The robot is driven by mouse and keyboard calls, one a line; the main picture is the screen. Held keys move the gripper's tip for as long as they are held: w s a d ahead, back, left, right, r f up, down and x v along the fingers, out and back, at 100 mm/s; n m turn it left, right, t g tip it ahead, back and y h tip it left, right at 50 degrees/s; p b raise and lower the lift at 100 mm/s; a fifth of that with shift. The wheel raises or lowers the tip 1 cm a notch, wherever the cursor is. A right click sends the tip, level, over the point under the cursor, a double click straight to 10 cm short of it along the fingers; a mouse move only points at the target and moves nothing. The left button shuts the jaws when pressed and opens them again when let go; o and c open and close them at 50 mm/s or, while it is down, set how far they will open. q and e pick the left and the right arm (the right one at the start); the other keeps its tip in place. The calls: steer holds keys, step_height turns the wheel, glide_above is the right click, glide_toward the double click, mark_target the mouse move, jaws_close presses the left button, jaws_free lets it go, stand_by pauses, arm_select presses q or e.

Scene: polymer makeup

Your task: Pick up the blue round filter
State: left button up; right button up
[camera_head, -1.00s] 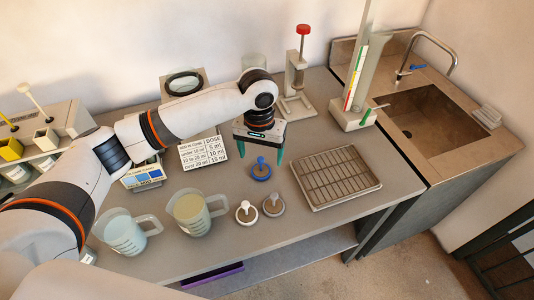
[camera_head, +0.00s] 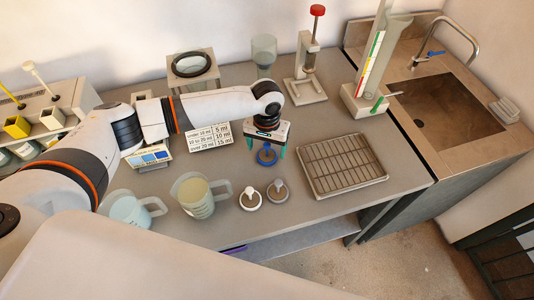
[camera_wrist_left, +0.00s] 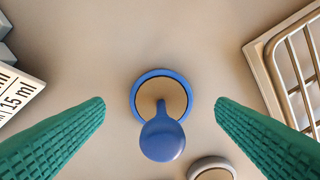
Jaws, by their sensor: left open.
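The blue round filter (camera_head: 266,157) lies on the grey table, a blue ring with a tan disc and a blue knob standing up from it. In the left wrist view the blue filter (camera_wrist_left: 162,139) sits between the two green fingers, with clear room on both sides. My left gripper (camera_head: 266,150) is open and points down over the filter, its fingers on either side and not touching it. The left gripper's fingers also show in the wrist view (camera_wrist_left: 160,108). My right gripper is not in view.
A wire rack (camera_head: 343,165) lies to the right and a dose sign (camera_head: 209,136) to the left. Two jugs (camera_head: 199,196) (camera_head: 131,208) stand at the front left. A red-topped press (camera_head: 307,75) is behind.

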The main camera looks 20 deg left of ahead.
arm_select(q)
steer(key=shift+f, duration=0.95)
steer(key=shift+c, duration=0.3)
steer(key=c, duration=1)
steer(key=shift+r, duration=0.1)
